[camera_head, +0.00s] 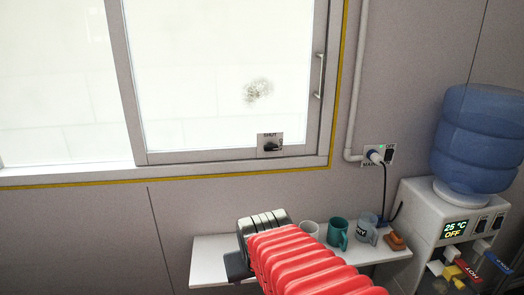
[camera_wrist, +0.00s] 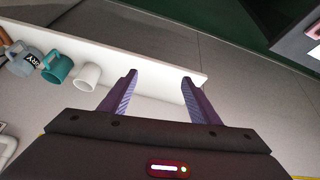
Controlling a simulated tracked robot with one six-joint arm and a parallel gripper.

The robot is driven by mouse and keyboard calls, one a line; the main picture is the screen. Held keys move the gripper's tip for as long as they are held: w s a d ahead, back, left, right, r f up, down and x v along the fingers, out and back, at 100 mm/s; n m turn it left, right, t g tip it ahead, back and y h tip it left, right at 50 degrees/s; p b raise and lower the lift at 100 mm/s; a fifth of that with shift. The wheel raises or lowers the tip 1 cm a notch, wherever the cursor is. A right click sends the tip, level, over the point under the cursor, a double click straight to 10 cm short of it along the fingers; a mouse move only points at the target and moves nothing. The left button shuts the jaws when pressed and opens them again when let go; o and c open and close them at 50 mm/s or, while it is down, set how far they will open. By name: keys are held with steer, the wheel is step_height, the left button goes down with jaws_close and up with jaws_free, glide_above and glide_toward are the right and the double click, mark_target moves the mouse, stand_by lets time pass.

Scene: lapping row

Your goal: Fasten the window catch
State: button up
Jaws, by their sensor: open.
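The window (camera_head: 220,75) fills the upper left of the head view, and its sliding pane sits in a grey frame. The window catch (camera_head: 271,144) is a small dark piece on a plate marked "SHUT" at the pane's lower right corner. The catch's exact position is too small to tell. A vertical handle (camera_head: 319,75) is on the pane's right edge. My gripper (camera_wrist: 158,88) is open and empty in the wrist view, with its fingers over the white shelf. In the head view my red-sleeved arm is below the window, and the fingers are hidden.
A white shelf (camera_head: 208,258) below the window holds a white mug (camera_head: 309,228), a teal mug (camera_head: 338,233), a grey mug (camera_head: 367,228) and a brown object (camera_head: 395,241). A water dispenser (camera_head: 455,225) stands right, near a plugged socket (camera_head: 378,155). The wall below the window's left is clear.

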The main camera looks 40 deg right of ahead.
steer(key=w+d+m+t+h, duration=0.2)
steer(key=w+d+h, duration=0.15)
steer(key=d, duration=0.85)
steer(key=t+h, duration=0.3)
steer(key=t, duration=0.5)
glide_toward(272, 148)
steer(key=v, duration=0.5)
steer(key=shift+w+f, duration=0.1)
steer(key=shift+f, duration=0.25)
steer(key=shift+w, duration=0.1)
steer(key=shift+r+x, duration=0.15)
steer(key=shift+x, duration=3.25)
steer(key=shift+r+x, duration=0.15)
steer(key=shift+x, duration=3.25)
steer(key=shift+c, duration=0.7)
